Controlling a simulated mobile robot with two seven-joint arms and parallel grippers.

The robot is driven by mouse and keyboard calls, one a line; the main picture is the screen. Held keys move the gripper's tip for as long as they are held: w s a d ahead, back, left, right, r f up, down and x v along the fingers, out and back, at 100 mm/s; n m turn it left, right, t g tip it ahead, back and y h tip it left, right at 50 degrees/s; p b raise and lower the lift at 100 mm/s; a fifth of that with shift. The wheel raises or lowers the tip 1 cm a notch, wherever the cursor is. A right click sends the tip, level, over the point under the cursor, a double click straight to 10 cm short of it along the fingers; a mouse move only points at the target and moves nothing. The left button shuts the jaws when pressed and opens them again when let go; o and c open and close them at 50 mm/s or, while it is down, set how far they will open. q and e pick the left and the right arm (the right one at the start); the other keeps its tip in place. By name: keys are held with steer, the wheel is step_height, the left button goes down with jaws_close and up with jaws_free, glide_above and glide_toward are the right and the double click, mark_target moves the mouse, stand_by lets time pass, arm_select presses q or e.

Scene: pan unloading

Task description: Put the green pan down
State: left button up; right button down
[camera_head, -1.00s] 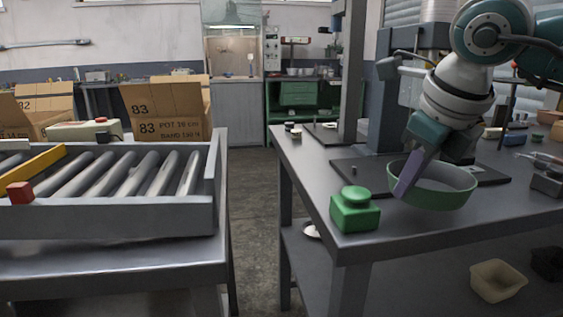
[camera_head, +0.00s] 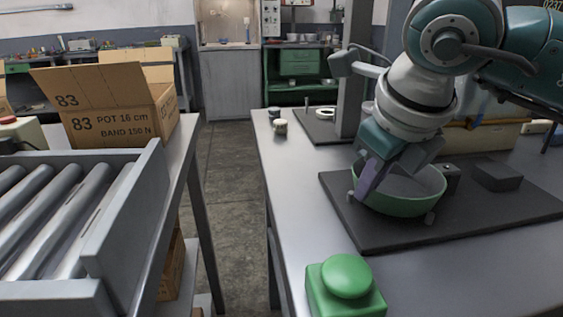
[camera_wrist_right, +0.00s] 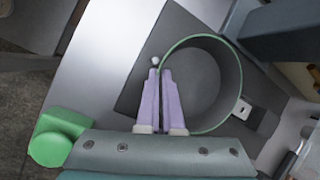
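The green pan (camera_head: 404,203), round with a grey inside, is in my right gripper (camera_head: 364,187) at its left rim. It is over the dark flat plate (camera_head: 360,238) on the right-hand table, roughly level; I cannot tell whether its base touches the plate. In the right wrist view the two lilac fingers (camera_wrist_right: 160,80) are close together on the rim of the pan (camera_wrist_right: 200,130). The dark plate (camera_wrist_right: 140,98) shows beneath it. My left gripper is not in view.
A green button box (camera_head: 345,290) stands at the table's front left, also in the wrist view (camera_wrist_right: 55,140). A dark block (camera_head: 497,177) lies right of the pan, and small posts stand by it. A roller conveyor (camera_head: 110,225) and open carton (camera_head: 110,110) are left, across an aisle.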

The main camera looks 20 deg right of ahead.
steer(key=shift+w+d+f, duration=0.1)
steer(key=shift+d+f, duration=0.1)
steer(key=shift+f, duration=0.2)
steer(key=shift+w+d+r, duration=0.1)
steer(key=shift+d+r, duration=0.05)
steer(key=shift+d, duration=0.05)
steer(key=c, duration=1.4)
jaws_free()
steer(key=shift+a, duration=0.3)
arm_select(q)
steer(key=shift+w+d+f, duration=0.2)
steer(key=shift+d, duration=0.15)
arm_select(e)
steer(key=o, duration=0.3)
arm_select(q)
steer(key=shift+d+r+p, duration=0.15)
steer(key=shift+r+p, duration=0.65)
steer(key=shift+p, duration=0.1)
arm_select(e)
steer(key=v, duration=1.2)
